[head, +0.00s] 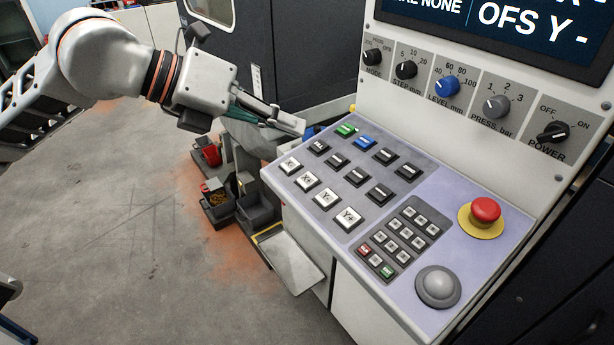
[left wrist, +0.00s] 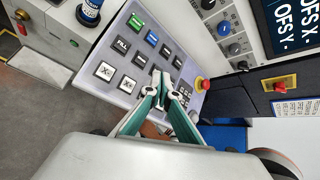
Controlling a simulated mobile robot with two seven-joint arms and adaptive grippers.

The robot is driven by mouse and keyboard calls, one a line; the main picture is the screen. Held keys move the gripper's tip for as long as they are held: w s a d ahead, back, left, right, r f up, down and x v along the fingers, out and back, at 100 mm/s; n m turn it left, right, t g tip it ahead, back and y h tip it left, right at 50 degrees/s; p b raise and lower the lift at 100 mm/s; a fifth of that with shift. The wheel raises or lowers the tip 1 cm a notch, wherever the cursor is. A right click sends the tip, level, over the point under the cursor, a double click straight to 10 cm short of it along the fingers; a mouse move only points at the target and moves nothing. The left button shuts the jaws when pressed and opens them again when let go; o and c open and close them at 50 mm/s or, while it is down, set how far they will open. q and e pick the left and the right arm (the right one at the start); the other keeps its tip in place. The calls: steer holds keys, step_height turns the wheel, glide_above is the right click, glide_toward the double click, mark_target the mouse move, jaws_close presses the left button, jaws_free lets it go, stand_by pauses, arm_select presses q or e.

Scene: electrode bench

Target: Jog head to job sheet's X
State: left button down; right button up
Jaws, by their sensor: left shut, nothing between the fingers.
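The control panel (head: 447,222) slopes under a dark screen (head: 520,28), partly cut off, with "NONE" and "OFS Y -" showing. White jog keys run along its left edge, including an X key (head: 307,181) and a Y key (head: 348,217); their signs are small. The left wrist view shows a white X key (left wrist: 104,71) and the screen (left wrist: 291,25) with "OFS X -" and "OFS Y -". My left gripper (head: 301,127) is shut and empty by the panel's far left corner; its fingers (left wrist: 163,82) cover part of the keypad. My right gripper is out of view.
A red emergency button (head: 485,210) and a grey dome button (head: 438,286) stand on the panel's right side. Knobs (head: 445,86) line the upright face. A printed sheet (left wrist: 296,108) shows at the right in the left wrist view.

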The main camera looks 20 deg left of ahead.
mark_target(299, 183)
arm_select(q)
steer(key=f+b, duration=0.1)
steer(key=f, duration=0.1)
steer(key=w+f+b, duration=0.1)
steer(key=f, duration=0.2)
steer(key=d+f+b, duration=0.1)
steer(key=f+b, duration=0.1)
steer(key=f, duration=0.1)
steer(key=shift+w, duration=0.15)
steer(key=shift+w+f+b, duration=0.15)
steer(key=shift+f+b, duration=0.25)
steer(key=shift+r, duration=0.1)
stand_by(1.1)
steer(key=shift+d+f+b, duration=0.1)
steer(key=shift+f+b, duration=0.3)
steer(key=shift+f, duration=0.05)
